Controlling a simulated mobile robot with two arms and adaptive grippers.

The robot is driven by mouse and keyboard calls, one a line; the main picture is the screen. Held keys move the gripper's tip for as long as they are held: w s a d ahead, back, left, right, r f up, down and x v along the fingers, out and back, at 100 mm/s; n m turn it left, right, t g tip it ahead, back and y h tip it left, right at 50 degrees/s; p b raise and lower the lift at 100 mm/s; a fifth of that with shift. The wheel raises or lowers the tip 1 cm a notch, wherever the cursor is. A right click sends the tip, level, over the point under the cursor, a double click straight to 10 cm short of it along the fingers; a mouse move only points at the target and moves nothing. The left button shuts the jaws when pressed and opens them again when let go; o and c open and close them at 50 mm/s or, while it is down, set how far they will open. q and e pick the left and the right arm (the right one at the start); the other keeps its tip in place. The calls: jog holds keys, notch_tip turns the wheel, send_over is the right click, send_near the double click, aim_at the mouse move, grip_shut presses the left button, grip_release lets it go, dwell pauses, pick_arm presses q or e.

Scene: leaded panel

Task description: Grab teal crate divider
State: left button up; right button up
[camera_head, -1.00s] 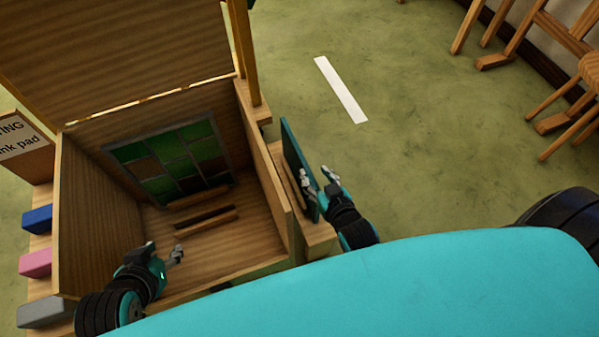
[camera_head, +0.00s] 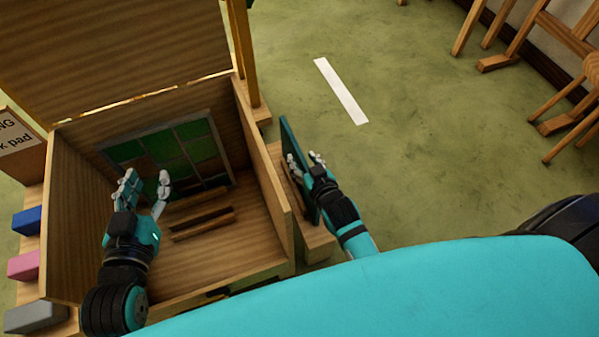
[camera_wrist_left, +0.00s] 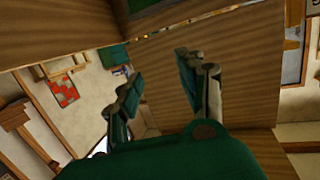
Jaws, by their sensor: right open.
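The teal crate divider (camera_head: 291,140) is a thin dark teal panel standing on edge on a wooden ledge, outside the right wall of the open wooden crate. My right gripper (camera_head: 304,160) is at the divider's near part, open, with its fingers on either side of the panel's top edge; contact is unclear. My left gripper (camera_head: 146,182) is open and empty over the inside of the crate, in front of the leaded panel (camera_head: 178,155) with green and brown panes. Its spread fingers also show in the left wrist view (camera_wrist_left: 160,85).
The crate's right wall (camera_head: 264,150) stands between my two grippers. Wooden slats (camera_head: 201,222) lie on the crate floor. Blue, pink and grey blocks (camera_head: 23,266) sit along the left ledge. Green floor to the right is clear up to wooden chairs (camera_head: 555,70).

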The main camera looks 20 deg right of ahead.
jog(key=shift+w, duration=0.1)
grip_shut()
jog(key=shift+r, duration=0.1)
dwell(0.4)
